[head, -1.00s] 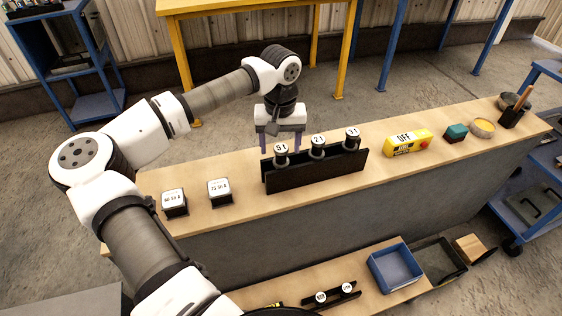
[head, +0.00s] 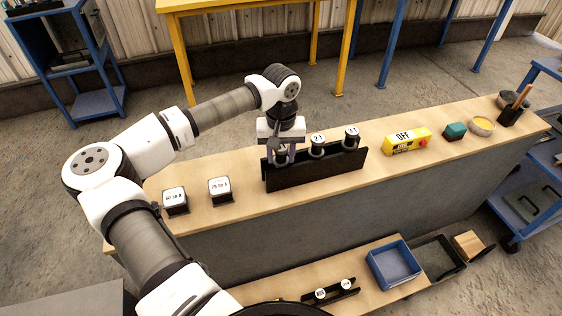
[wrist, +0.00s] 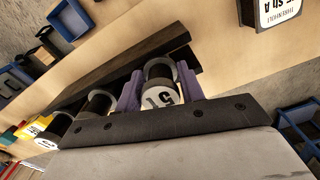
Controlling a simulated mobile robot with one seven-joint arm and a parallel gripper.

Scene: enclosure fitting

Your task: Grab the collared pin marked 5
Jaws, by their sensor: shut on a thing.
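The collared pin marked 5 (wrist: 160,95) stands in the left place of a black rack (head: 315,174). In the wrist view it sits between the two purple fingers of my gripper (wrist: 162,88), which are shut on it. In the head view my gripper (head: 281,152) hides most of this pin. The pin marked 2 (head: 317,140) and the pin marked 3 (head: 351,132) stand in the same rack to the right.
Two dark blocks with white labelled tops (head: 175,199) (head: 219,188) stand left of the rack. A blue bin (head: 394,265) sits on the lower shelf.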

